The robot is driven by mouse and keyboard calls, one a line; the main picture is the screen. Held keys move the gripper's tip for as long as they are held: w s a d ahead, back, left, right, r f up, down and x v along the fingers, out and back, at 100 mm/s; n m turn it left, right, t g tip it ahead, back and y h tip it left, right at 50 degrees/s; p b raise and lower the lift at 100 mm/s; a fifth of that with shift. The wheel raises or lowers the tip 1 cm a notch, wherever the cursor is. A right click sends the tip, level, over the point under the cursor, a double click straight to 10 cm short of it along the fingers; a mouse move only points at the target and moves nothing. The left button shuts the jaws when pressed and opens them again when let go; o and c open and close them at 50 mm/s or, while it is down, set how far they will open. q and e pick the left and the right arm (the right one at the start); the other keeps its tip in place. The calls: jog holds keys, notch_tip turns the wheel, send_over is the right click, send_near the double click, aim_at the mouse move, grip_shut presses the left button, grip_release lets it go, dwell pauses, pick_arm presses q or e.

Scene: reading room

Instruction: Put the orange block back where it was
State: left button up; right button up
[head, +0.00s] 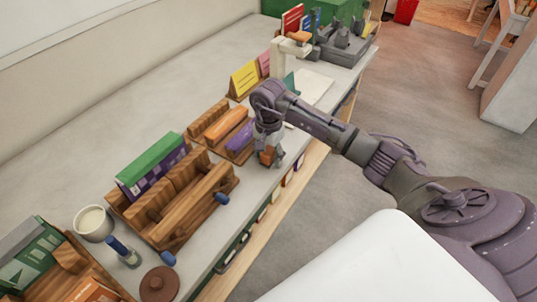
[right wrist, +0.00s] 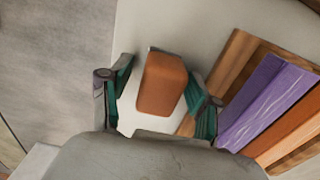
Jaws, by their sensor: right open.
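An orange block (right wrist: 162,84) stands between the two green-padded fingers of my open right gripper (right wrist: 158,98) in the right wrist view. A gap shows on its left side; on its right the finger is close, and I cannot tell if it touches. In the head view the block (head: 267,155) shows low among the fingers of my right gripper (head: 269,160), near the counter's front edge. A wooden rack (right wrist: 236,52) beside it holds a purple piece (right wrist: 262,98) and an orange piece (right wrist: 290,130). My left gripper is not in view.
A wooden holder (head: 222,180) and a green-topped box (head: 150,163) stand at left, with a cup (head: 93,222) and a brown round lid (head: 159,284) nearer. Behind the arm are a yellow card (head: 245,77) and a white stand (head: 285,57) with an orange piece on top.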

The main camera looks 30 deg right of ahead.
aim_at(269, 150)
jog(key=shift+r, duration=0.1)
jog(key=shift+r, duration=0.25)
notch_tip(269, 150, up, 12)
jog(key=b, duration=0.1)
jog(key=shift+f, duration=0.2)
dwell(0.4)
